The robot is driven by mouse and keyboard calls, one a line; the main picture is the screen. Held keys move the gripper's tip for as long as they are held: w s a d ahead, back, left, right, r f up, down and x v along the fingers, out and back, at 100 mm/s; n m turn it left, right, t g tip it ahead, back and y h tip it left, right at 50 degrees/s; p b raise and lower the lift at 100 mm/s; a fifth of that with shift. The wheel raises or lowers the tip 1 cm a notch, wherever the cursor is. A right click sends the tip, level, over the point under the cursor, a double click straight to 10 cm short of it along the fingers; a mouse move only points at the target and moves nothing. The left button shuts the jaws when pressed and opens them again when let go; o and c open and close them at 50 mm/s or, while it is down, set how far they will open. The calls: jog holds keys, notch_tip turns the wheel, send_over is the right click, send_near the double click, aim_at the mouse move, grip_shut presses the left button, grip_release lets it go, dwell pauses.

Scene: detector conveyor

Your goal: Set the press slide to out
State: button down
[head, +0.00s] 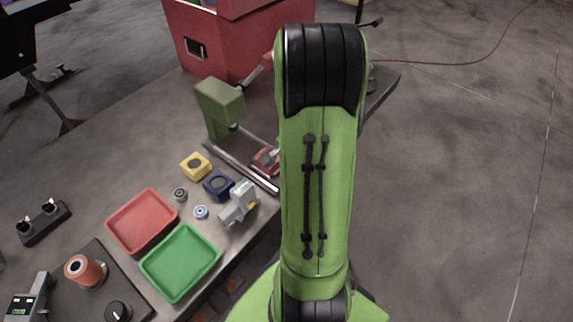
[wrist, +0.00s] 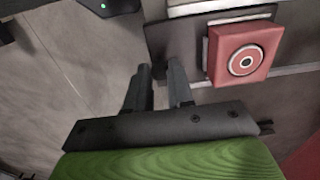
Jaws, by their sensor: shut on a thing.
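The olive-green press (head: 218,100) stands at the back of the table, with two metal rails (head: 240,166) running from it toward the lower right. The press slide (head: 263,163), a red block on the rails, sits toward their right end, partly hidden by my arm. The gripped part is hardly visible. My arm hides the gripper in the head view.
A red tray (head: 170,207) and a green tray (head: 152,265) lie at the left front. A yellow block (head: 188,173), a blue block (head: 211,193) and a grey fixture (head: 238,207) stand near the rails. A red bin (head: 232,52) stands behind the press.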

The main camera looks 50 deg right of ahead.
jog(key=c, duration=1)
grip_release()
jog(key=shift+s, duration=0.35)
jog(key=shift+w, duration=0.1)
jog(key=shift+r, duration=0.4)
notch_tip(320, 180, up, 15)
jog(key=p, duration=0.3)
